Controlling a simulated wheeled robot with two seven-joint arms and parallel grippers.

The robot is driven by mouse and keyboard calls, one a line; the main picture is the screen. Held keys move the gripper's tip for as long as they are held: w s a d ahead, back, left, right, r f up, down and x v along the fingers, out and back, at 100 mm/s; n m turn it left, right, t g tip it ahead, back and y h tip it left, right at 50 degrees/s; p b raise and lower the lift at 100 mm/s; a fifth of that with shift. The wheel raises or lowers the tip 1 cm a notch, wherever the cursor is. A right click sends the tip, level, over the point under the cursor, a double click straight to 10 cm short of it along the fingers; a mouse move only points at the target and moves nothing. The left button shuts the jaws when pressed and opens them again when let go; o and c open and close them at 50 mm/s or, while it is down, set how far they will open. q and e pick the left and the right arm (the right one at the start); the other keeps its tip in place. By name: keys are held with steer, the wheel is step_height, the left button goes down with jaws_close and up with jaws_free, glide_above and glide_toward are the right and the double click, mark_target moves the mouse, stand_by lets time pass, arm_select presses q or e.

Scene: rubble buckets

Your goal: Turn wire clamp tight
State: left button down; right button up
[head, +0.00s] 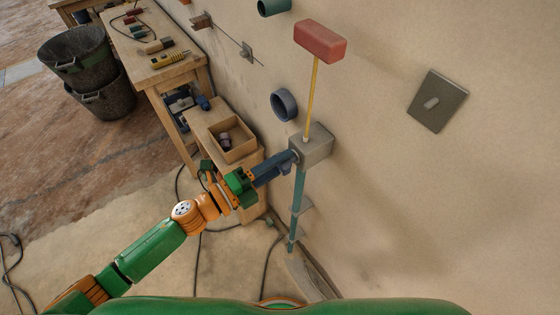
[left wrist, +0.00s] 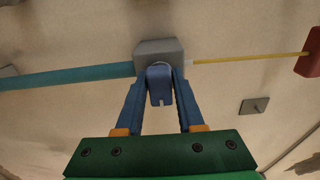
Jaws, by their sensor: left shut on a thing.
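A grey block (head: 314,147), which looks like the body of the wire clamp, sits by the wall on top of a teal post (head: 298,190). A yellow rod (head: 312,95) rises from it to a red block (head: 320,41). My left gripper (head: 292,157) reaches the block's left side. In the left wrist view, its blue fingers (left wrist: 160,80) close in on a small blue forked piece (left wrist: 161,92) in front of the grey block (left wrist: 158,52). The gripper is shut on this piece; its contact points are partly hidden. My right gripper is not in view.
A wooden bench (head: 160,65) with tools stands at the upper left, with an open wooden box (head: 236,152) lower beside it. Dark buckets (head: 88,75) stand farther left. Cables lie on the floor. A grey plate (head: 437,101) is on the wall at right.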

mark_target(277, 167)
arm_select(q)
steer(key=c, duration=0.6)
jaws_free()
steer(key=b+v, duration=0.2)
steer(key=v, duration=0.4)
steer(key=shift+s+a+f, duration=0.15)
steer(key=shift+s+f, duration=0.05)
steer(key=shift+s+a+r, duration=0.15)
steer(key=shift+a+r, duration=0.05)
steer(key=shift+a, duration=0.05)
